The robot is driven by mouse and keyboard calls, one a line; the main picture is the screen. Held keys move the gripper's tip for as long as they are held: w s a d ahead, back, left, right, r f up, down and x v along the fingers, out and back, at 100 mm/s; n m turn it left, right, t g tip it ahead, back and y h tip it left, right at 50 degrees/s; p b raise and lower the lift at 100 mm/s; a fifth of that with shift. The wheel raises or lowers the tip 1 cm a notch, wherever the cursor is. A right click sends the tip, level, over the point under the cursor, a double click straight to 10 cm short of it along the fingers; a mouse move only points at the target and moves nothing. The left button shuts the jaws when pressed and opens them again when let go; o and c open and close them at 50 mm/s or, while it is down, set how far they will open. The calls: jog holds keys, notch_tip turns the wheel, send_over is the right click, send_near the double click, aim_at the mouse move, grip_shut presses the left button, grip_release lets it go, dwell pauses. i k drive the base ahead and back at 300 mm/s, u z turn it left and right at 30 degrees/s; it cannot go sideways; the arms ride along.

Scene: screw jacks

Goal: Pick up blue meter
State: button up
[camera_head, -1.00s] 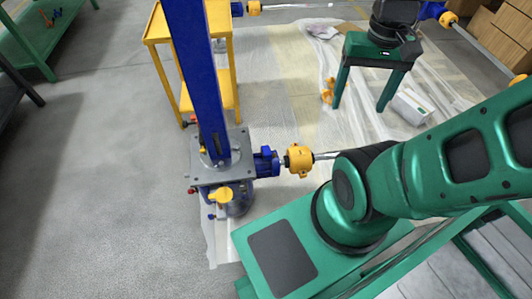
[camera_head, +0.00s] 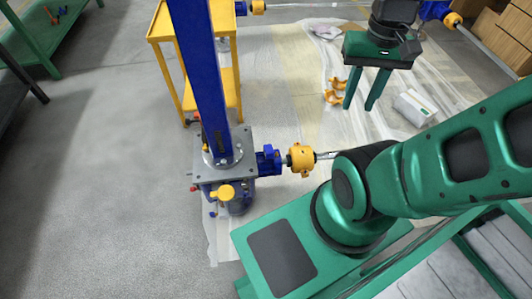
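I cannot pick out a blue meter for certain in the head view. A screw jack with a tall blue column (camera_head: 205,90) stands upright on a grey base plate (camera_head: 236,168). A small blue motor-like part (camera_head: 268,160) is on its right side, beside a yellow coupling (camera_head: 301,158) on a shaft. A yellow round part (camera_head: 225,192) and a tiny blue part (camera_head: 212,213) sit low at its front.
A yellow cart (camera_head: 190,104) stands behind the jack. Cardboard boxes (camera_head: 497,42) are far right. The grey floor (camera_head: 95,180) at left is clear.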

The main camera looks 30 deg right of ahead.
aim_at(268, 151)
jog(key=u, duration=1.85)
jog(key=k, duration=1.2)
jog(key=z, duration=1.8)
jog(key=i, duration=1)
